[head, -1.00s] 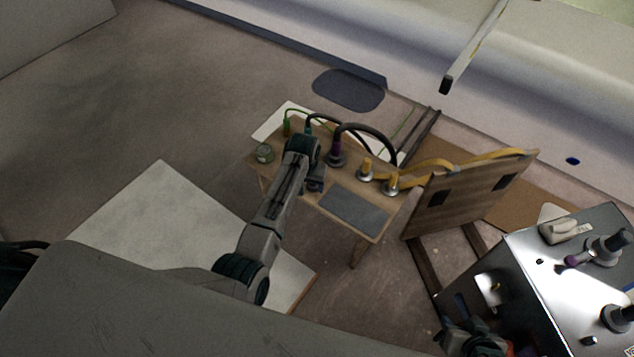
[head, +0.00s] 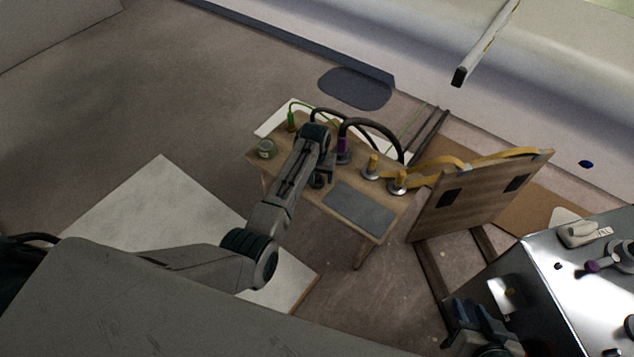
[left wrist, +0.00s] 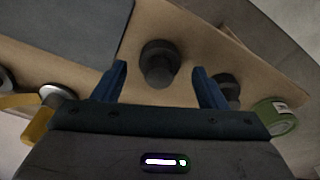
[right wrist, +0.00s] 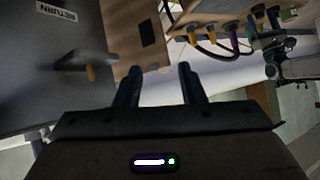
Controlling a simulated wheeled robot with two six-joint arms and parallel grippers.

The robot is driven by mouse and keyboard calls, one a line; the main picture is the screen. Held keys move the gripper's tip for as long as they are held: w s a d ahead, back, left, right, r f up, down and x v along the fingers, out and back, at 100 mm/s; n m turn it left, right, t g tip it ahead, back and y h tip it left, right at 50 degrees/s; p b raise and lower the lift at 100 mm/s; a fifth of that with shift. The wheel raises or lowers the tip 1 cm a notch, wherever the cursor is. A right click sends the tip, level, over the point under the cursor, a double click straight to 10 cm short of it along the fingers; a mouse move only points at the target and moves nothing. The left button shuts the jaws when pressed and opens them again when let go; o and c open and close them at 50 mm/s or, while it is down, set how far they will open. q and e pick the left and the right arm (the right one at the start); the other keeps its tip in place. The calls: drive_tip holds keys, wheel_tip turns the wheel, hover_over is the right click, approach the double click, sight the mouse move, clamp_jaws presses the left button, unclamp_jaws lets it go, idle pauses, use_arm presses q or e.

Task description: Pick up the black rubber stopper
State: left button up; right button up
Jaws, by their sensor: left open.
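The black rubber stopper (left wrist: 158,63) stands on the wooden bench, a short dark cylinder on a wider round base. In the left wrist view it is between and just beyond the two fingertips of my left gripper (left wrist: 160,82), which is open and empty. In the head view my left gripper (head: 326,172) is over the bench, and a dark round piece (head: 317,182) shows just below it, partly hidden. A second dark fitting (left wrist: 228,88) is partly behind the right finger. My right gripper (right wrist: 160,85) is open and empty, beside the steel cabinet in the head view (head: 478,322).
A wooden panel (head: 480,198) stands to the right. A steel cabinet (head: 545,285) is at the lower right.

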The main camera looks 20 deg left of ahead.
sight(317, 175)
use_arm(q)
drive_tip(key=shift+w+f, duration=0.1)
drive_tip(key=shift+f, duration=0.65)
use_arm(e)
drive_tip(key=shift+w+d+r+t, duration=0.25)
drive_tip(key=shift+w+r+t, duration=0.75)
drive_tip(key=shift+w+r, duration=0.3)
use_arm(q)
drive_tip(key=c, duration=1.1)
drive_tip(key=shift+o, duration=0.2)
